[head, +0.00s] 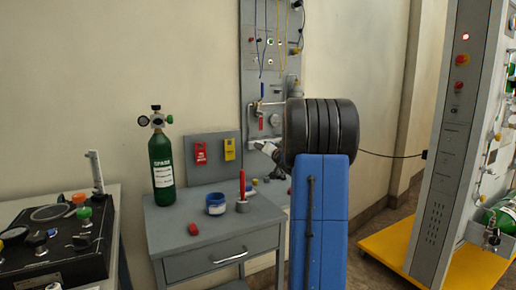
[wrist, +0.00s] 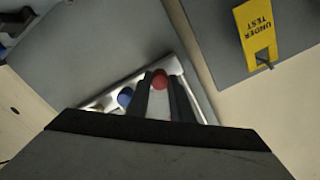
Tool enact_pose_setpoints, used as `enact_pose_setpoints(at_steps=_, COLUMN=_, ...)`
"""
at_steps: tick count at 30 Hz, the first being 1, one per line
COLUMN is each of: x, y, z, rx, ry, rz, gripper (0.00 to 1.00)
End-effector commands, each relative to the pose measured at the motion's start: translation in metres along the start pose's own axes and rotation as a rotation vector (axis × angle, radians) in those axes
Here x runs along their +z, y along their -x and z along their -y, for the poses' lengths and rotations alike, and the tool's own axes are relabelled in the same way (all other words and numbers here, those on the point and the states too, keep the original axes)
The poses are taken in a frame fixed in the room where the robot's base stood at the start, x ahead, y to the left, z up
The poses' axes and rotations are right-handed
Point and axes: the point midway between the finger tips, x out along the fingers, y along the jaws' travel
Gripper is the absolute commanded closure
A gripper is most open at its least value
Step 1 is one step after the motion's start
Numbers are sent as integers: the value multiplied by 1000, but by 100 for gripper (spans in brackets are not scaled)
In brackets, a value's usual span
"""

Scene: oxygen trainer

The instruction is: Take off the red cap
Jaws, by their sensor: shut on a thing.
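The red cap (wrist: 160,79) shows as a small round red end in the wrist view. It sits between the tips of my gripper's two dark fingers (wrist: 160,88), and my gripper is shut on it. A blue rounded piece (wrist: 125,97) is just left of the fingers, within a pale metal-edged area (wrist: 198,92). In the head view my gripper (head: 266,148) is up by the grey wall panel, above the back right of the small grey table. The cap cannot be made out at the gripper there. What the cap sits on is hidden.
A yellow tag (wrist: 257,35) hangs on a panel. A tall cabinet (head: 446,150) stands right.

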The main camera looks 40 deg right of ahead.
Motion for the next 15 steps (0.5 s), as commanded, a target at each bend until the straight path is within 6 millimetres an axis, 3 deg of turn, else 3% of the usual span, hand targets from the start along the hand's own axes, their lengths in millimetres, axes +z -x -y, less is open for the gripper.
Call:
enact_pose_setpoints(at_steps=4, x=2, y=0, z=-1, rx=2, ry=-2, rz=3, gripper=100)
enact_pose_setpoints(at_steps=5, x=2, y=0, z=-1, rx=2, ry=-2, rz=3, gripper=73)
enact_pose_setpoints(at_steps=6, x=2, y=0, z=-1, rx=2, ry=-2, rz=3, gripper=63)
enact_pose_setpoints(at_steps=15, x=0, y=0, z=0, rx=1, ry=-2, rz=1, gripper=61)
